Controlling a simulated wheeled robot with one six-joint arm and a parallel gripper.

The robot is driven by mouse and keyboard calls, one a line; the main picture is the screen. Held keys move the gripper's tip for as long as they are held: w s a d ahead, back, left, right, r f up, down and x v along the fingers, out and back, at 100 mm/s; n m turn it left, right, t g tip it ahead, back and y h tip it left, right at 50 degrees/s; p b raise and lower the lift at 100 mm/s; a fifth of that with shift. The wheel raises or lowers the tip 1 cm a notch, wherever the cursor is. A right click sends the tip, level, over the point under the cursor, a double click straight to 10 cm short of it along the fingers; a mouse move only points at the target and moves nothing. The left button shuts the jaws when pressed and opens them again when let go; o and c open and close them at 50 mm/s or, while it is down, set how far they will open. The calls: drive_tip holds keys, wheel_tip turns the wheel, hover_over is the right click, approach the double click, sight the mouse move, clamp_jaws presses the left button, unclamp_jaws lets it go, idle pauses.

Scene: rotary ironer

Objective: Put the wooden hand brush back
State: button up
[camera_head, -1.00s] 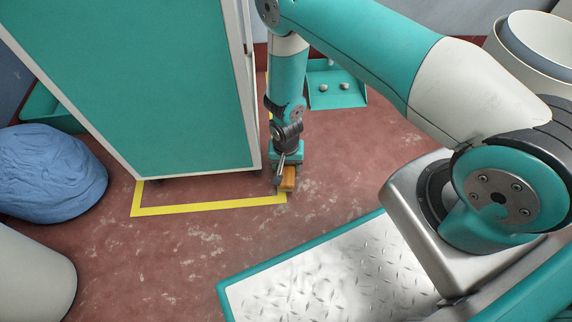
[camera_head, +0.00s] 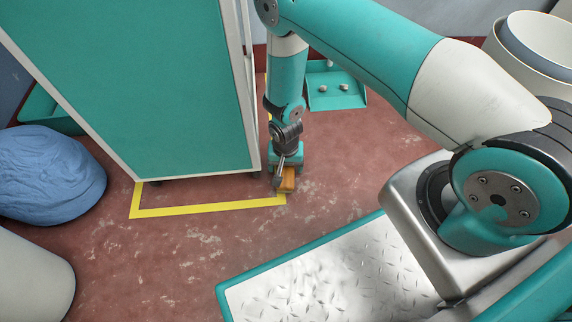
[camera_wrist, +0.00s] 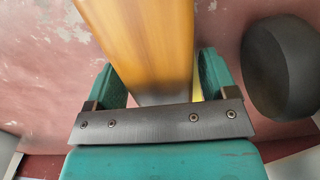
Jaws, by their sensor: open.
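The wooden hand brush (camera_head: 288,180) is a small yellow-brown block low by the floor at the near right corner of the teal cabinet. In the wrist view its wooden body (camera_wrist: 150,45) runs up from between the two teal fingers. My gripper (camera_head: 285,177) points down at it. In the wrist view my gripper (camera_wrist: 160,85) is open, with one finger on each side of the wood and a gap showing at the right finger. The brush's underside and far end are hidden.
A teal cabinet (camera_head: 150,80) stands close left of my gripper, with yellow floor tape (camera_head: 205,208) along its foot. A teal dustpan-like tray (camera_head: 336,95) lies behind. A blue bundle (camera_head: 50,175) is at left. Red floor (camera_head: 345,160) to the right is clear.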

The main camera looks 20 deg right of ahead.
wheel_tip(320, 180, up, 17)
drive_tip(key=p, duration=1.1)
drive_tip(key=shift+w+r, duration=0.1)
idle(0.3)
